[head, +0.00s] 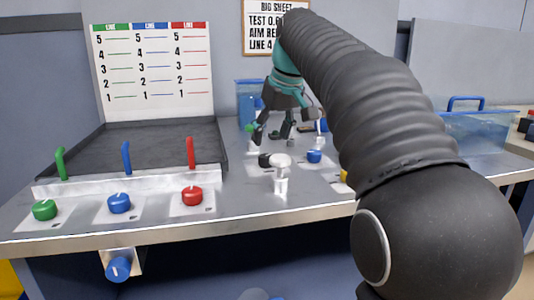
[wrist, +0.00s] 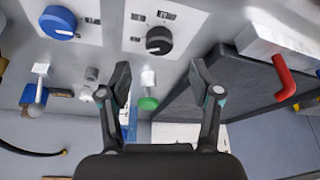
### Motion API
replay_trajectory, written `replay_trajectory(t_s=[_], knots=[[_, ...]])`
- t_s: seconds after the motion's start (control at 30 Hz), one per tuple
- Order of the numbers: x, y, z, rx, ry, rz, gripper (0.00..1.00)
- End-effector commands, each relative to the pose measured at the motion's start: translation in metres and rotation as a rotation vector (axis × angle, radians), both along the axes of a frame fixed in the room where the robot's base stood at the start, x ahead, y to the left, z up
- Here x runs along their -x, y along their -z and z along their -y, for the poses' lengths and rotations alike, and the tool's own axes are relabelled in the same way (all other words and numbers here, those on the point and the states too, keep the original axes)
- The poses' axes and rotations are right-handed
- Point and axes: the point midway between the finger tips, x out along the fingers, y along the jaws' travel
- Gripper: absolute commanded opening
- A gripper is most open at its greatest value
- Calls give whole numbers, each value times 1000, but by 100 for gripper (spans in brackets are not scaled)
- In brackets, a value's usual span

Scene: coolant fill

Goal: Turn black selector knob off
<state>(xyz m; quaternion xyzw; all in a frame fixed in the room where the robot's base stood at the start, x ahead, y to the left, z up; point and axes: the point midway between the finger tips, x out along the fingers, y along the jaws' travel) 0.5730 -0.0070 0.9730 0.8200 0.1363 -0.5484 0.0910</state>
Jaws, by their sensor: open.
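The black selector knob (wrist: 159,40) sits on a light plate with small dark labels beside it in the wrist view. A pale pointer mark shows on its face. In the head view the black knob (head: 265,160) is partly hidden behind a white-capped post (head: 281,162). My gripper (head: 268,137) is above the bench, behind and above the knob in that view. In the wrist view my gripper (wrist: 160,70) is open and empty, its fingers spread wide. The knob lies just beyond the fingertips, roughly centred between them, and I see no contact.
A blue knob (head: 314,156) is right of the black one. Green (head: 45,210), blue (head: 119,203) and red (head: 192,196) knobs line the front, with levers behind them. A dark tray (head: 130,138) stands left. A green-tipped valve (wrist: 148,103) shows between my fingers.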

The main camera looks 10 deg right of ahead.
Motion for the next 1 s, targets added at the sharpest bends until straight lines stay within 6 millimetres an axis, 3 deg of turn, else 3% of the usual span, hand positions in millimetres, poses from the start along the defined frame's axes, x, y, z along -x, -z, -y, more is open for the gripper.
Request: replay_trajectory(t_s=[0.3, 0.77, 0.87, 1.0], knots=[[-17, 45, -4, 0, 2, -1, 64], [-22, 57, -6, 0, 2, 1, 64], [-22, 57, -6, 0, 2, 1, 44], [-22, 57, -6, 0, 2, 1, 9]])
